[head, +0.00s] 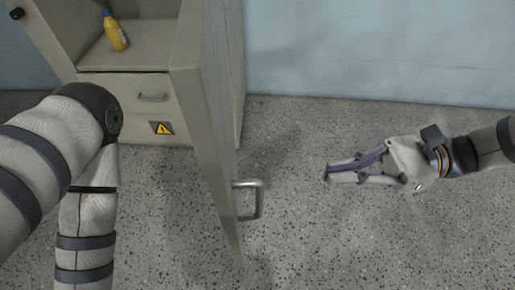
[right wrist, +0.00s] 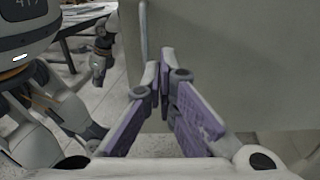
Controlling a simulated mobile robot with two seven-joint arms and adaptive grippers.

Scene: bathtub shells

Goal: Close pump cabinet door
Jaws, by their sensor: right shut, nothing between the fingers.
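The grey cabinet door (head: 207,120) stands wide open, swung out toward me from the cabinet (head: 120,100). A metal bar handle (head: 250,199) sticks out from the right face of the door near its free edge. My right gripper (head: 328,174) is shut and empty, to the right of the handle and apart from it. In the right wrist view its closed fingers (right wrist: 161,62) point toward the door panel (right wrist: 230,60). My left arm shows at the left in the head view, but its hand is out of that frame. A small gripper-like shape in the right wrist view may be my left gripper (right wrist: 102,50).
A yellow bottle (head: 115,32) stands on the cabinet shelf. Below it is a drawer (head: 125,95) with a handle and a yellow warning label (head: 161,128). The speckled floor (head: 340,240) around the right gripper is clear. A pale blue wall (head: 380,50) stands behind.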

